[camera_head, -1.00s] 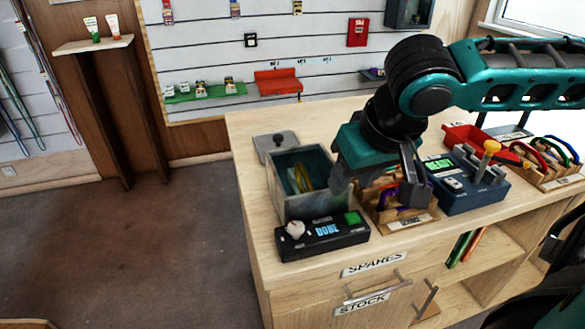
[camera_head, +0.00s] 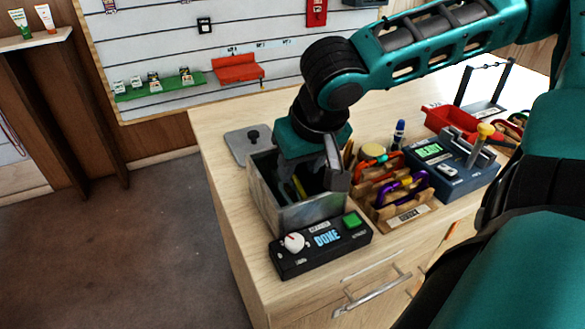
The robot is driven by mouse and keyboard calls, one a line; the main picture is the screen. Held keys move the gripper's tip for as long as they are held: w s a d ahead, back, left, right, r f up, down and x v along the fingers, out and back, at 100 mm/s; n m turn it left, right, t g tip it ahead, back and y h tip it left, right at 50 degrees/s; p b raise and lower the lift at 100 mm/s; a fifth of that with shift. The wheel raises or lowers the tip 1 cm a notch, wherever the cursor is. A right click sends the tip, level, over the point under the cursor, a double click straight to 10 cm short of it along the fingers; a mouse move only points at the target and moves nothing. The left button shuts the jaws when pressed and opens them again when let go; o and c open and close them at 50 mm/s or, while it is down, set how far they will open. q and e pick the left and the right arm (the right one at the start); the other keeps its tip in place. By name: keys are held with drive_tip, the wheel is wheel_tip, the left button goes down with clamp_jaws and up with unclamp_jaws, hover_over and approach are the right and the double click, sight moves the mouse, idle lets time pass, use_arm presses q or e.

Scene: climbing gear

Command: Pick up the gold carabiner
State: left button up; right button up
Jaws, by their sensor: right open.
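A yellow-gold piece, which looks like the gold carabiner (camera_head: 300,188), shows inside the open grey tank (camera_head: 277,215) on the bench. Its outline is partly hidden by the tank wall and my gripper. My right gripper (camera_head: 318,180) points down over the tank, its fingers at or just inside the opening. It is open; one finger shows clearly at the tank's right side, and the other is mostly hidden. I cannot tell whether it touches the gold piece. My left gripper is not in view.
A black control box (camera_head: 320,245) reading DONE stands before the tank; a grey lid (camera_head: 248,144) lies behind it. A wooden rack (camera_head: 400,213) with coloured carabiners is close on the right, then a blue tester (camera_head: 452,168) and a red tray (camera_head: 450,122).

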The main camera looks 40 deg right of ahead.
drive_tip(key=shift+w+d+b+x, duration=0.15)
drive_tip(key=shift+w+b+x, duration=0.05)
drive_tip(key=shift+x, duration=1.25)
drive_tip(key=shift+w+d+b+x, duration=0.1)
drive_tip(key=shift+w+b+x, duration=0.15)
drive_tip(key=shift+x, duration=1.15)
drive_tip(key=shift+r, duration=0.2)
clamp_jaws()
